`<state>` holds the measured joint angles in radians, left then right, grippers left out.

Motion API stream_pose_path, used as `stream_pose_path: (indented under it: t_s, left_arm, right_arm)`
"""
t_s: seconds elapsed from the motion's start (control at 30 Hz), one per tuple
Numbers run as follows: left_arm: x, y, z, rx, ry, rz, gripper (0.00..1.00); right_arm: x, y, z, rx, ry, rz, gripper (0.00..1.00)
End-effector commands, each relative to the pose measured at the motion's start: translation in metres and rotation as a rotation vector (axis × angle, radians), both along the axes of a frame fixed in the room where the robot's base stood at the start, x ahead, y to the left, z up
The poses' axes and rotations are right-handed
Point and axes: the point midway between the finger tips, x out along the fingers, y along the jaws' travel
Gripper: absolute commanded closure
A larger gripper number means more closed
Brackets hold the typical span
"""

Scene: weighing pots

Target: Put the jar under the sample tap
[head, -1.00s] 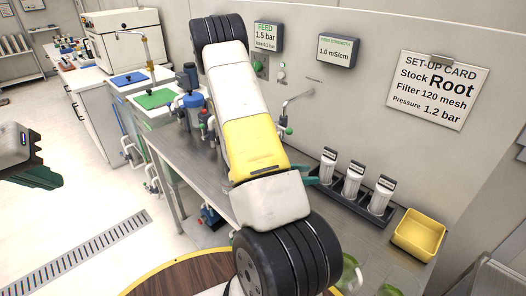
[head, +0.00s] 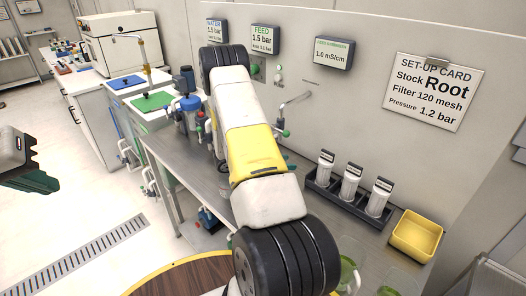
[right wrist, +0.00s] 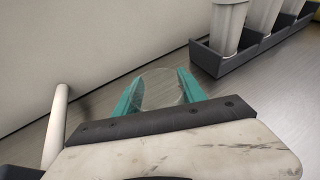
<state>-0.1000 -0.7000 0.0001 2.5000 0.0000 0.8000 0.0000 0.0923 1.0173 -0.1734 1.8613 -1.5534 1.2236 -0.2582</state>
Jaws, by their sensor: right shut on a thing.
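The clear glass jar (right wrist: 160,90) is between the teal fingers of my right gripper (right wrist: 158,92) in the right wrist view, and the gripper is shut on it. In the head view my own right arm hides this gripper and the jar. The sample tap (head: 296,101) looks to be the bent metal spout on the wall, just right of my arm. A pale tube (right wrist: 56,125) stands left of the gripper in the right wrist view; I cannot tell whether it is the tap. My left gripper (head: 32,181) is at the left edge, away from the bench; its opening is unclear.
A dark rack (head: 345,196) with white filter cartridges stands on the steel bench, right of my arm; it also shows in the right wrist view (right wrist: 215,62). A yellow bin (head: 416,236) is further right. Greenish glassware (head: 348,271) stands near the front. The set-up card (head: 437,91) hangs on the wall.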

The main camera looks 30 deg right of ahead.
Motion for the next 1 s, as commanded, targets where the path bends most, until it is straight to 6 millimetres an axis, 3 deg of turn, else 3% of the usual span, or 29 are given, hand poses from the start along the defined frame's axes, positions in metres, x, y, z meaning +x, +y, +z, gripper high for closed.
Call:
stream_pose_path:
  t_s: [0.3,0.33,0.43,0.8,1.0]
  left_arm:
    - [0.0,0.0,0.0,0.0,0.0,0.0,1.0]
    - [0.0,0.0,0.0,0.0,0.0,0.0,1.0]
    - [0.0,0.0,0.0,0.0,0.0,0.0,1.0]
    - [0.0,0.0,0.0,0.0,0.0,0.0,1.0]
    - [0.0,0.0,0.0,0.0,0.0,0.0,1.0]
  right_arm:
    - [0.0,0.0,-0.002,-0.001,-0.001,0.001,0.97]
    - [0.0,0.0,-0.003,-0.001,-0.002,0.0,0.5]
    - [0.0,0.0,-0.002,-0.001,-0.002,0.0,0.3]
    - [0.0,0.0,0.001,0.0,-0.003,0.0,0.3]
    - [0.005,0.028,0.01,0.0,-0.002,0.007,0.3]
